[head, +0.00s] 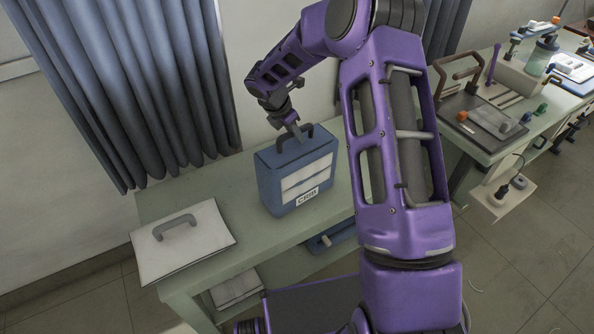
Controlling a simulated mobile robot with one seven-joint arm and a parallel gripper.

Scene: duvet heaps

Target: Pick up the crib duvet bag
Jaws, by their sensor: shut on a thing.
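The crib duvet bag (270,186) is a blue, box-shaped bag with pale panels on its front and a label that reads CRIB. It stands upright on the pale green table (190,276), near its middle. A dark handle arches over its top. My gripper (297,134) is at the top of the bag, shut on its handle. The fingertips are small in the head view and partly merge with the handle. I cannot tell whether the bag's underside touches the table.
A flat white bag (185,250) with a grey handle lies at the table's left end. Blue curtains (135,85) hang behind. A bench (480,140) with tools and bottles stands at right. Folded items (237,288) rest below the tabletop. My purple arm hides the table's right part.

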